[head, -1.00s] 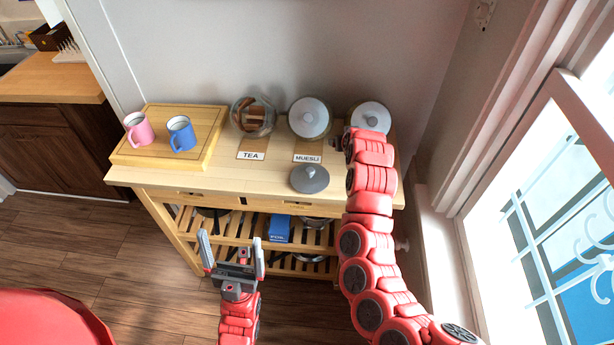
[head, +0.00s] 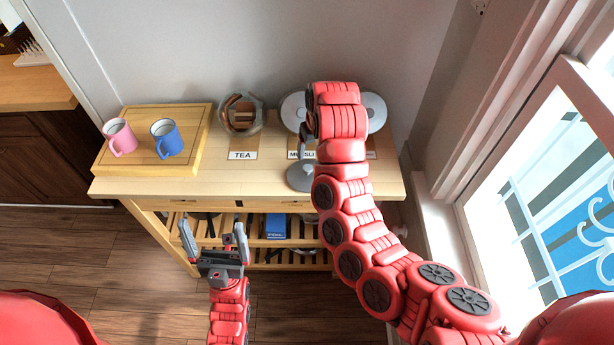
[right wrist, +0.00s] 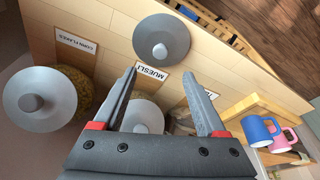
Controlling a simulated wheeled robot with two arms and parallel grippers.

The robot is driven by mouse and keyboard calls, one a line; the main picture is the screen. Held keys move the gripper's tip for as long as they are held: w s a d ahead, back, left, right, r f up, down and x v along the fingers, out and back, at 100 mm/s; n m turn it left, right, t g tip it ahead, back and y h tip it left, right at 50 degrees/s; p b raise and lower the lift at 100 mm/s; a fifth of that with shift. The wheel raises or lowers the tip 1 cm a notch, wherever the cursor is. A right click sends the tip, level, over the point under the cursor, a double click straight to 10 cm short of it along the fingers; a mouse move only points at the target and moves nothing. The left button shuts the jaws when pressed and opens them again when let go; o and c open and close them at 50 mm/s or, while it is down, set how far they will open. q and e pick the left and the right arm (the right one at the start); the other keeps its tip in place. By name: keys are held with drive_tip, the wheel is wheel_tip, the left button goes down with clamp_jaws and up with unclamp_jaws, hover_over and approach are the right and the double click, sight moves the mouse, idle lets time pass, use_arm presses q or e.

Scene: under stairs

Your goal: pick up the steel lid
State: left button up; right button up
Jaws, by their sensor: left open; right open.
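The loose steel lid (head: 299,178), a grey disc with a round knob, lies on the table top near its front edge, partly hidden by my right arm. In the right wrist view the lid (right wrist: 160,28) lies just beyond the fingertips, in line with the gap between them. My right gripper (right wrist: 160,76) is open and empty, above the table and apart from the lid. In the head view it is mostly hidden by its own arm. My left gripper (head: 212,238) is open and empty, in front of the table and below its top.
An uncovered glass tea jar (head: 240,115) stands at the back. Lidded muesli (right wrist: 143,117) and corn flakes (right wrist: 40,97) jars stand beside it. A pink mug (head: 120,137) and blue mug (head: 167,139) stand on a board (head: 196,150) at left. The wall is close behind.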

sight(308, 167)
drive_tip(key=b+x, duration=0.1)
drive_tip(key=x, duration=0.5)
drive_tip(key=p+x, duration=0.3)
drive_tip(key=shift+w+a+f, duration=0.15)
drive_tip(key=shift+f, duration=0.1)
drive_tip(key=shift+w+a+f, duration=0.1)
drive_tip(key=shift+w+f, duration=0.1)
drive_tip(key=shift+f, duration=0.5)
clamp_jaws()
